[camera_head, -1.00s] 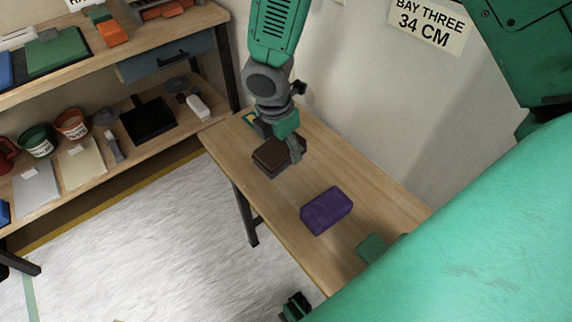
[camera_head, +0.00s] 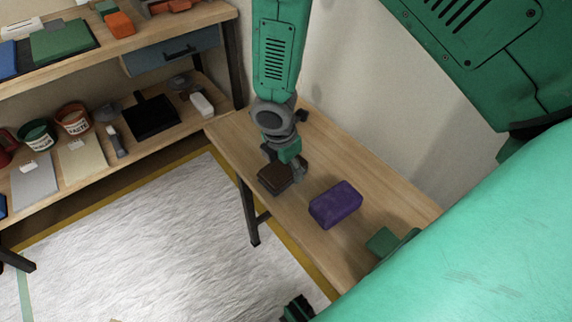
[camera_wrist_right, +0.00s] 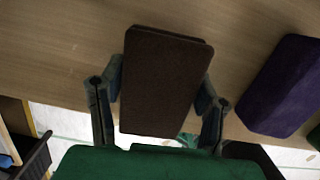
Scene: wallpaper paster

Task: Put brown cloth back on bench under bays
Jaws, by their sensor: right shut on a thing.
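The brown cloth (camera_head: 275,179) is a dark, block-like pad at the front edge of the wooden bench (camera_head: 335,150). My right gripper (camera_head: 291,170) comes down from above and is shut on it. In the right wrist view the brown cloth (camera_wrist_right: 165,85) sits between the two fingers, flat side showing, one end past the bench's edge line. I cannot tell whether it touches the bench top.
A purple block (camera_head: 335,205) lies on the bench close to the right of the cloth. A green piece (camera_head: 383,243) lies farther along. A shelf (camera_head: 60,188) with paste pots and tools stands at left. The wall is behind the bench.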

